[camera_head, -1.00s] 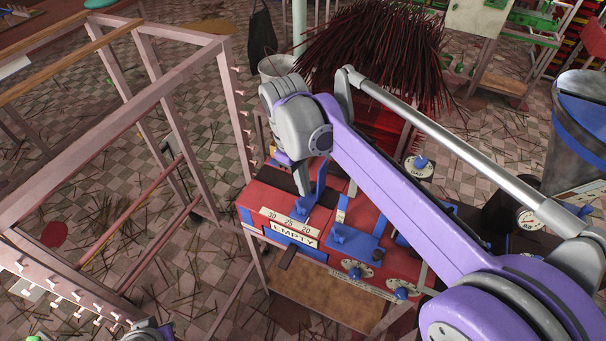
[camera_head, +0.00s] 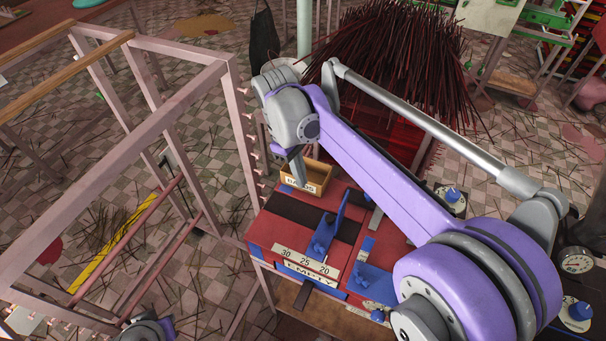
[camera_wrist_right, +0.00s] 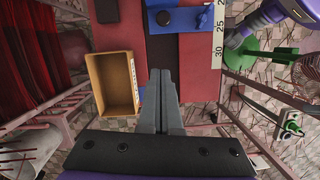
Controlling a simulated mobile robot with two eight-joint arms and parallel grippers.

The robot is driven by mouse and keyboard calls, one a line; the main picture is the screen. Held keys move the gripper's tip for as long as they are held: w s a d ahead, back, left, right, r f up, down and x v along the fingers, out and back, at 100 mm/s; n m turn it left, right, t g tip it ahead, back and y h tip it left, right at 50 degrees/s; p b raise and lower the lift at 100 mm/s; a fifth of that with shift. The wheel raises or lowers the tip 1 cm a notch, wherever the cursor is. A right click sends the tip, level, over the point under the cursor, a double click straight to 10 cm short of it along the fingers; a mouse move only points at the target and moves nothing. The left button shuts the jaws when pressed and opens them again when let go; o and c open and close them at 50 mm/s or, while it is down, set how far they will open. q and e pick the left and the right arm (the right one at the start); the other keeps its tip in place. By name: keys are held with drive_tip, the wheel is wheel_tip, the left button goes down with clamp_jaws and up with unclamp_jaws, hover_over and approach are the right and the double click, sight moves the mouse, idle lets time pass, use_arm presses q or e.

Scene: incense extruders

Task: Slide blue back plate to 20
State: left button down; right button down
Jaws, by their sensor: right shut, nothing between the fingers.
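The blue back plate (camera_head: 341,212) stands upright on the red machine top, its low blue foot (camera_head: 319,248) beside the number scale (camera_head: 305,262), near the 25. In the right wrist view the blue plate (camera_wrist_right: 205,18) also sits by the 25 at the top. The scale shows 30, 25 and 20, with 20 toward the right in the head view. My right gripper (camera_head: 298,172) is shut and empty, left of the plate and apart from it. Its grey fingers (camera_wrist_right: 160,78) show in the wrist view. Only part of my left arm shows at the bottom edge; its fingers are out of view.
A second blue part (camera_head: 373,279) is to the right. A pink frame (camera_head: 236,150) stands left; incense sticks (camera_head: 390,60) lie behind.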

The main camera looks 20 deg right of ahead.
approach(324, 220)
drive_tip(key=w+f, duration=0.1)
drive_tip(key=w+a+f, duration=0.1)
drive_tip(key=f, duration=0.1)
drive_tip(key=shift+w+a+f, duration=0.3)
drive_tip(key=shift+w+f, duration=0.1)
drive_tip(key=s+d, duration=0.1)
drive_tip(key=s, duration=0.2)
drive_tip(key=shift+d+f, duration=0.2)
drive_tip(key=shift+d, duration=0.15)
drive_tip(key=shift+s+d+f, duration=0.1)
drive_tip(key=shift+s+d, duration=0.1)
drive_tip(key=shift+s, duration=0.1)
drive_tip(key=shift+s+d, duration=0.45)
drive_tip(key=shift+s, duration=0.1)
